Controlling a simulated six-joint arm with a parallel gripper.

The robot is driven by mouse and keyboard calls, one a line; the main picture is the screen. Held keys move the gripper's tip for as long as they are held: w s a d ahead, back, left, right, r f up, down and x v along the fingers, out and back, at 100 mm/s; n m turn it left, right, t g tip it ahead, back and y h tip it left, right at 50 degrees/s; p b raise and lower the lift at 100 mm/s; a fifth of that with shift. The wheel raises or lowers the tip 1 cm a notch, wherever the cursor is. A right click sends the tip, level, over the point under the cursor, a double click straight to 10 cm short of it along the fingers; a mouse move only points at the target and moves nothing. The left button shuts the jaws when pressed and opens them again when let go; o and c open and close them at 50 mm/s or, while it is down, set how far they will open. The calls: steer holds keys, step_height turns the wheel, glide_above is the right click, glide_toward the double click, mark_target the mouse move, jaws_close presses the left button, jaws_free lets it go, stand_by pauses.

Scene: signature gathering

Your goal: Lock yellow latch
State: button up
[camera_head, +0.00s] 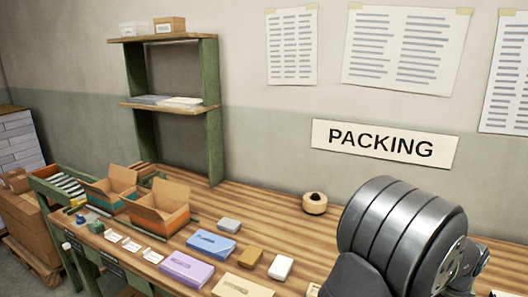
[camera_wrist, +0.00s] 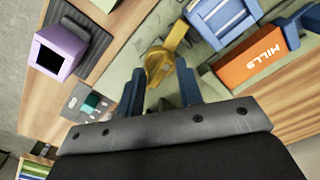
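In the wrist view, the yellow latch (camera_wrist: 160,62) is a yellow piece with a rounded lower part and an arm reaching up and right. It sits on a grey-green surface. My gripper (camera_wrist: 160,72) has two blue fingers standing apart, with the lower part of the latch showing between and just beyond their tips. Whether either finger touches it I cannot tell. In the head view my gripper is out of sight, and I cannot make out the latch for certain.
In the wrist view, a purple box (camera_wrist: 60,50) lies left, an orange piece marked MILLS (camera_wrist: 255,60) right, and a blue frame-like piece (camera_wrist: 228,18) above it. A teal button (camera_wrist: 92,101) is lower left. The head view shows open cartons (camera_head: 160,208) and several small boxes on the wooden bench.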

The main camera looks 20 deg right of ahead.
steer(key=shift+o, duration=0.5)
steer(key=o, duration=0.5)
step_height(320, 180, up, 17)
steer(key=n, duration=0.9)
step_height(320, 180, down, 17)
steer(key=shift+f, duration=0.1)
